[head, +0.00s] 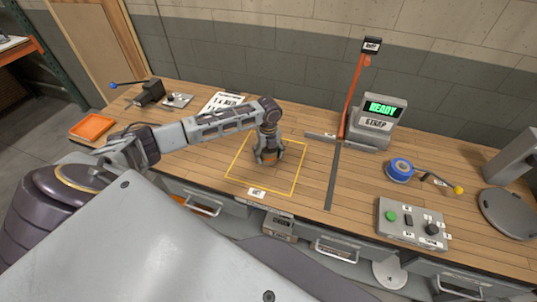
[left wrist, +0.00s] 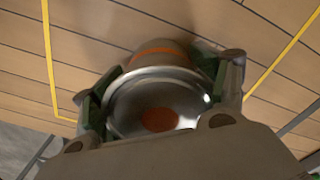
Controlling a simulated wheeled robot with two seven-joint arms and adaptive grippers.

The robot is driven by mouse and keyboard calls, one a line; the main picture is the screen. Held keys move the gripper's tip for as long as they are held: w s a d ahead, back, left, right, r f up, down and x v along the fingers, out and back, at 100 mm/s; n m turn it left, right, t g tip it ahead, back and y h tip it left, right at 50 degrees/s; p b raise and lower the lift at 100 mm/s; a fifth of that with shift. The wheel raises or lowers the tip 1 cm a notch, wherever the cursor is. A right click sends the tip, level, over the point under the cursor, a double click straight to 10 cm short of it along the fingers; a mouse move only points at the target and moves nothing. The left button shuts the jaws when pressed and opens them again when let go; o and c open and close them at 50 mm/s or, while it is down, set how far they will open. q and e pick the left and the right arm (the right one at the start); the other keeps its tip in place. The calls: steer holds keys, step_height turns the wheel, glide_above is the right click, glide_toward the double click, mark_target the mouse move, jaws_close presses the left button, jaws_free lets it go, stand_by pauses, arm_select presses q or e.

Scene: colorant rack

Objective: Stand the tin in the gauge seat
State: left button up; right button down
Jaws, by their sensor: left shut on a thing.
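The tin (left wrist: 152,102) is between the fingers of my left gripper (left wrist: 160,92) in the left wrist view. It has a shiny round metal top with a rust-red spot, and an orange band on its side. In the head view the left gripper (head: 267,157) points down inside the yellow outlined square on the bench and is shut on the tin, which is mostly hidden there. I cannot tell whether the tin touches the bench. No part is clearly marked as the gauge seat; a grey round-based device (head: 508,217) stands at the far right. My right gripper is not in view.
A grey display unit (head: 378,122) reading READY and an orange post (head: 354,95) stand behind a dark strip (head: 334,178) on the bench. A button box (head: 412,221) and blue roll (head: 400,170) are right of it. An orange tray (head: 92,127) lies at left.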

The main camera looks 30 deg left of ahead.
arm_select(q)
steer(key=shift+s+f, duration=0.15)
steer(key=shift+f, duration=0.05)
steer(key=shift+c, duration=1)
steer(key=shift+r, duration=0.2)
steer(key=shift+w+r, duration=0.2)
steer(key=shift+r, duration=1.5)
steer(key=shift+c, duration=0.3)
steer(key=shift+r+b, duration=0.55)
steer(key=shift+r, duration=2.55)
steer(key=shift+r, duration=0.1)
steer(key=shift+c, duration=0.2)
steer(key=shift+s, duration=0.1)
